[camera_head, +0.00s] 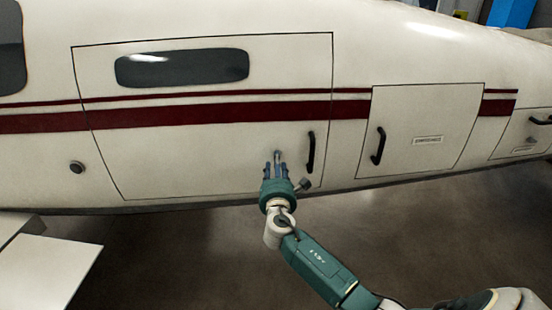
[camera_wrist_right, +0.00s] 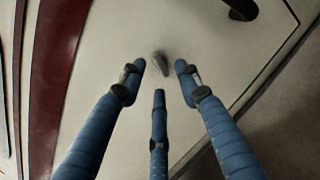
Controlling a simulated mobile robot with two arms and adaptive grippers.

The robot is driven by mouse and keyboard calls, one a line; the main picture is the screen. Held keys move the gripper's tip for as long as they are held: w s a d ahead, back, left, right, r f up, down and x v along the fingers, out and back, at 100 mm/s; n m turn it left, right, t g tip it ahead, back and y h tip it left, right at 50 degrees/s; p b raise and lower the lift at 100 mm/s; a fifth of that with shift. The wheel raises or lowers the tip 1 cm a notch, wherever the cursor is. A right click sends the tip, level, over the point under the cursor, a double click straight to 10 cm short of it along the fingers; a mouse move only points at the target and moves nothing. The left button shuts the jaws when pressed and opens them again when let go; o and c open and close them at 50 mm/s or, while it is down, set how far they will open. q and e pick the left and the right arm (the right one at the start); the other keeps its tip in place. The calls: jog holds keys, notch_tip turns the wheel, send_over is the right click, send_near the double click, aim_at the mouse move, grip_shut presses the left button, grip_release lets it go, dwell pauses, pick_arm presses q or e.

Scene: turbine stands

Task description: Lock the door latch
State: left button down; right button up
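The door latch is a small grey metal piece (camera_wrist_right: 160,64) on the cream door; in the right wrist view it lies ahead of the fingertips. It also shows in the head view (camera_head: 278,154), just above the fingers and partly covered by them. The door (camera_head: 200,150) is a large outlined panel with a dark red stripe and looks flush with the fuselage. My right gripper (camera_head: 276,163) is in front of the latch. In the right wrist view its three blue fingers (camera_wrist_right: 160,80) are spread apart and empty; contact with the latch cannot be told. My left gripper is out of view.
A black door handle (camera_head: 311,152) stands just right of the latch. A smaller hatch (camera_head: 420,115) with its own black handle (camera_head: 378,146) is further right. A round dark fitting (camera_head: 77,167) sits at left. A white wing part (camera_head: 45,270) is at lower left. The floor below is clear.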

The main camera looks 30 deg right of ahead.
jog(key=shift+x, duration=1.55)
jog(key=shift+a, duration=0.1)
jog(key=shift+c, duration=0.5)
